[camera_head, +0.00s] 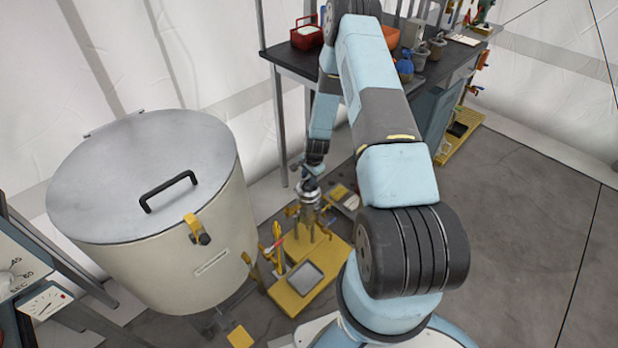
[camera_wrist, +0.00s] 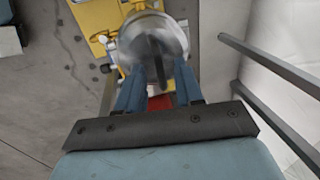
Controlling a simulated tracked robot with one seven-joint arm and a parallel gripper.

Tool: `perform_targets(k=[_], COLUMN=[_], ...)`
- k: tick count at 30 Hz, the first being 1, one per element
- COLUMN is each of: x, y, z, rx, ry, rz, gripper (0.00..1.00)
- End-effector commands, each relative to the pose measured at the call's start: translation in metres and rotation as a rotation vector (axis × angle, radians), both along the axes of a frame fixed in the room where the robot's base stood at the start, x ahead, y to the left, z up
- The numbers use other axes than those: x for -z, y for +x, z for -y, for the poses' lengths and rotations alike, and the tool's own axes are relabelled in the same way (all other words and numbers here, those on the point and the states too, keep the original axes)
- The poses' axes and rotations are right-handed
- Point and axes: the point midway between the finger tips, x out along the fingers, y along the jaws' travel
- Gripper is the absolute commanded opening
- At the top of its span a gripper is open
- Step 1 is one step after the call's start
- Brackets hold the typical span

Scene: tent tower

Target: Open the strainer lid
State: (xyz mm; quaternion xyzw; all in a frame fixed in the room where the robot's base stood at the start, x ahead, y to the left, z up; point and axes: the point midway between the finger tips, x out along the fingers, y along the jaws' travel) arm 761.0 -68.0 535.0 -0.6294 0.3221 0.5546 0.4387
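A round silver metal lid with a dark bar handle, which I take to be the strainer lid (camera_wrist: 176,28), is at the top middle of the wrist view, partly blurred. In the head view the small metal strainer (camera_head: 308,190) stands on a yellow base, below my gripper (camera_head: 315,168). In the wrist view the blue fingers of my gripper (camera_wrist: 160,72) are apart, one on each side of the dark handle (camera_wrist: 154,48). A gap shows between them, and I cannot see firm contact. The strainer's lower body is mostly hidden in the wrist view.
A large cream drum (camera_head: 190,270) with a grey handled lid stands at left. The yellow base (camera_head: 325,268) carries valves and a grey tray. A dark workbench (camera_head: 290,55) with a red box and bottles is behind. Grey frame bars (camera_wrist: 270,65) run along the wrist view's right side.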

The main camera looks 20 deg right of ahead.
Motion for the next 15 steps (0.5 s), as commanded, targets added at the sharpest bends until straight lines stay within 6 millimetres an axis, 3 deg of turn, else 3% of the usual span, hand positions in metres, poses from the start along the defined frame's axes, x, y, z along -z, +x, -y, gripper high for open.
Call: perform_targets(k=[4,15], x=[-0.0001,-0.0002], y=[0.0,-0.0001], z=[0.0,-0.0001], rx=[0.0,0.0], ry=[0.0,0.0], rz=[0.0,0.0], gripper=[0.36,0.01])
